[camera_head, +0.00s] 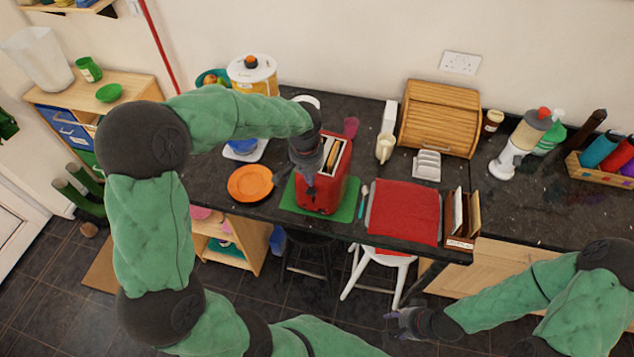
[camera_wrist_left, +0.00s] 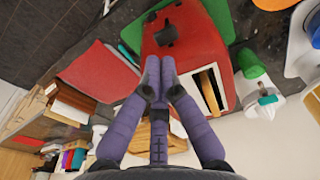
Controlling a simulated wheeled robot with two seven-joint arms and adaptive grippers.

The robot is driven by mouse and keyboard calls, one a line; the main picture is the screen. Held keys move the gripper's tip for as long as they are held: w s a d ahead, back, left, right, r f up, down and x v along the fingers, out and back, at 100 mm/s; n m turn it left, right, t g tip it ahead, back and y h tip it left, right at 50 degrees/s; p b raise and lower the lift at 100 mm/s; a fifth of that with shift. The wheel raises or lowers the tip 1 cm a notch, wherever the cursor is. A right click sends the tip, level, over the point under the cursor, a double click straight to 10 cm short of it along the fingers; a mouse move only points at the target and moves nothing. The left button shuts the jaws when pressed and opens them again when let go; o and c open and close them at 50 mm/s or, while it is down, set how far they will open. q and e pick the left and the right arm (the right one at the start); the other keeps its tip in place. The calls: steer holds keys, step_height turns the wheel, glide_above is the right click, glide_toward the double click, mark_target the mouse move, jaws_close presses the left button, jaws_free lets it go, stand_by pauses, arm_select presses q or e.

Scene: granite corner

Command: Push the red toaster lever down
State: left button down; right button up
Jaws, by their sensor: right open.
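The red toaster (camera_head: 335,185) stands on a green mat (camera_head: 350,209) near the counter's front edge, with toast in its top slots. In the left wrist view, the toaster (camera_wrist_left: 195,40) shows a dark lever knob (camera_wrist_left: 167,33) on its red end face. My left gripper (camera_head: 309,188) is over the toaster's left side in the head view. In the wrist view, the left gripper's fingertips (camera_wrist_left: 160,66) are together with nothing between them, just short of the knob; I cannot tell whether they touch the toaster. My right gripper (camera_head: 398,318) is open and empty, away from the counter at the lower right.
An orange plate (camera_head: 250,183) lies left of the toaster. A white stool (camera_head: 388,258) stands below the counter.

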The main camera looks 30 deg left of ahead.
mark_target(311, 192)
arm_select(q)
steer(key=shift+a+r, duration=0.25)
steer(key=shift+r, duration=0.3)
steer(key=shift+f, duration=0.15)
steer(key=shift+w+f+b, duration=0.2)
steer(key=shift+f+b, duration=0.9)
steer(key=shift+f, duration=0.6)
steer(key=shift+w+f+b, duration=0.2)
steer(key=shift+f+b, duration=0.9)
steer(key=shift+f, duration=0.6)
steer(key=s+f+b, duration=0.3)
steer(key=f+b, duration=0.2)
steer(key=shift+d+f, duration=0.2)
steer(key=shift+f, duration=0.15)
